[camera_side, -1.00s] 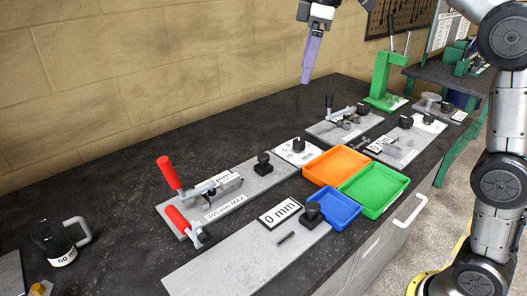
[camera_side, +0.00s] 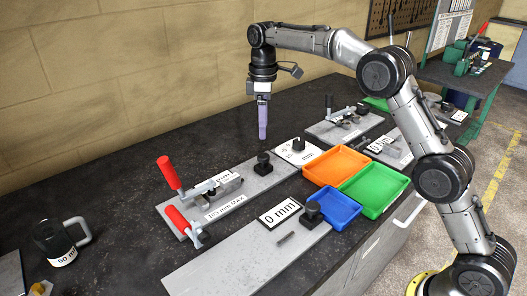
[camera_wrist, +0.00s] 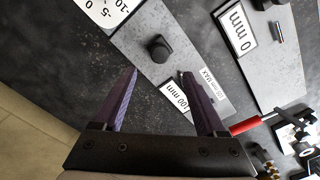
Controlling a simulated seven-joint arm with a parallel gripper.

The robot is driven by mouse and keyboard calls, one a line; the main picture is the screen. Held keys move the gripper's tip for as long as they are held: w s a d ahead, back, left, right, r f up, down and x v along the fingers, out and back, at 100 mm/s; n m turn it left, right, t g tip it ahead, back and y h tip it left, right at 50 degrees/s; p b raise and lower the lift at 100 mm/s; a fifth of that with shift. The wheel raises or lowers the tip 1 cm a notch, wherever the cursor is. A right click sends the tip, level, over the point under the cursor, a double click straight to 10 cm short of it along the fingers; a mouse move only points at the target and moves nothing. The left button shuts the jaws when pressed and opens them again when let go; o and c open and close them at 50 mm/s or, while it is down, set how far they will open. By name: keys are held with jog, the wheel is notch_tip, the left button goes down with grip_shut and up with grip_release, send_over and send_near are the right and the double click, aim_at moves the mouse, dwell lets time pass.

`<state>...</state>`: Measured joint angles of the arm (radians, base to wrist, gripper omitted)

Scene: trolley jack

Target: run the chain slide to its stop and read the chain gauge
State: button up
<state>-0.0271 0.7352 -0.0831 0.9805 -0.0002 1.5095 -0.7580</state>
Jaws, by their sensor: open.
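My gripper (camera_side: 263,137) points down with its purple fingers above the long grey plate, over the black knob (camera_side: 263,168). In the wrist view my gripper (camera_wrist: 160,73) has its two fingers well apart with nothing between them. The knob (camera_wrist: 158,48) shows there beyond the fingertips, not touched. A white dial plate (camera_side: 308,158) lies at the far end of this plate; its dial (camera_wrist: 98,8) is cut off in the wrist view, so no needle reading is clear. Labels read "105 mm MAX" (camera_side: 226,207) and "100 mm" (camera_wrist: 172,101). Which part is the chain slide I cannot tell.
Red-handled clamps (camera_side: 168,173) stand at the plate's left end. A second plate (camera_side: 225,265) carries a "0 mm" label (camera_side: 279,213) and a black knob (camera_side: 312,210). Orange (camera_side: 338,165), green (camera_side: 373,190) and blue (camera_side: 336,207) trays lie right. A mug (camera_side: 58,243) stands left.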

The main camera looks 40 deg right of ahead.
aim_at(264, 155)
notch_tip(264, 155, down, 9)
jog(key=shift+f, duration=0.1)
dwell(0.4)
grip_shut()
dwell(1.3)
